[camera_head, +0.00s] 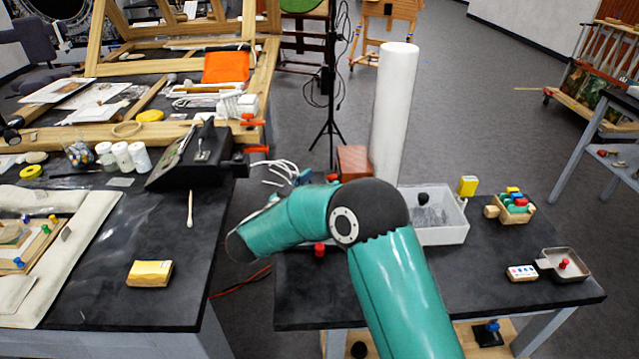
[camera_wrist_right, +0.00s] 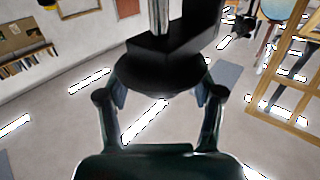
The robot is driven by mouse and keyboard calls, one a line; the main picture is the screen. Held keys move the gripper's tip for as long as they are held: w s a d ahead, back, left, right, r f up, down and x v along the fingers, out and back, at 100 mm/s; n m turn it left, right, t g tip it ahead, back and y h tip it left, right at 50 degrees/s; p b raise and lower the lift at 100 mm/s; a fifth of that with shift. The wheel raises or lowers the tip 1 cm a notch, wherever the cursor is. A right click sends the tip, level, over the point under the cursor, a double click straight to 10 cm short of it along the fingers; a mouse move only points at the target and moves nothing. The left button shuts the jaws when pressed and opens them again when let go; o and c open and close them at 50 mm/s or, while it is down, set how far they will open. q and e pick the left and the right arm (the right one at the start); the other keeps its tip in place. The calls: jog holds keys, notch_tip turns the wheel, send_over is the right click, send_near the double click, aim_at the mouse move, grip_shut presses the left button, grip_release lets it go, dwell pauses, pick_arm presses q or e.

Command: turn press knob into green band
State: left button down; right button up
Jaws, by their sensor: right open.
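I cannot make out the press knob or the green band for sure in either view. A black device with a sloped face (camera_head: 185,162) stands at the back right of the left table; no knob or green band is readable on it. My right arm, teal with a dark joint, crosses the middle of the head view, and its gripper is not clear there. In the right wrist view my right gripper (camera_wrist_right: 160,98) is open, its two fingers wide apart. A dark block with a silver post (camera_wrist_right: 165,50) shows beyond the fingers; I cannot tell what it is. My left gripper is not in view.
A white roll (camera_head: 394,110) stands upright behind my arm. The right table holds a white bin (camera_head: 445,232), a small crate of coloured pieces (camera_head: 510,208) and a metal tray (camera_head: 575,264). A yellow box (camera_head: 150,273) lies on the left table. A gap separates the tables.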

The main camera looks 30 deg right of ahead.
jog(key=shift+a, duration=0.15)
jog(key=v, duration=1.1)
jog(key=shift+s+a, duration=0.2)
jog(key=shift+a, duration=0.1)
jog(key=shift+f, duration=0.1)
